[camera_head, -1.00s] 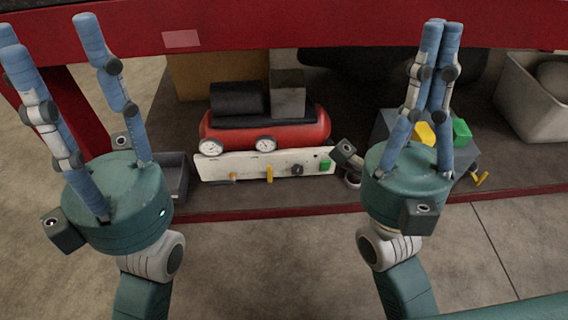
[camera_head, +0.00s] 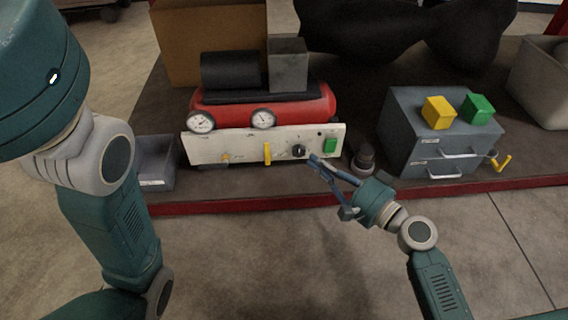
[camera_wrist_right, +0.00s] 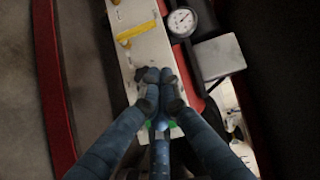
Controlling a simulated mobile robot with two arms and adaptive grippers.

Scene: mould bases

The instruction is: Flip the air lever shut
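The red air compressor (camera_head: 265,112) carries a white front panel (camera_head: 215,147). A yellow lever (camera_head: 267,153) stands upright on the panel's middle. In the right wrist view the lever (camera_wrist_right: 136,32) lies across the panel (camera_wrist_right: 148,50), ahead of my fingertips. My right gripper (camera_head: 313,159) has its fingertips together, in front of the panel beside the black knob (camera_head: 299,151), right of the lever. In the right wrist view the gripper (camera_wrist_right: 156,76) looks empty, and its fingers cover part of the panel. My left gripper's housing (camera_head: 40,80) is at the upper left; its fingers are out of frame.
A green switch (camera_head: 330,146) and small yellow-orange part (camera_head: 225,158) are on the panel. Right stands a grey drawer cabinet (camera_head: 400,130) with yellow (camera_head: 438,112) and green (camera_head: 478,108) blocks. A grey bin (camera_head: 157,165) is left. The floor in front is clear.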

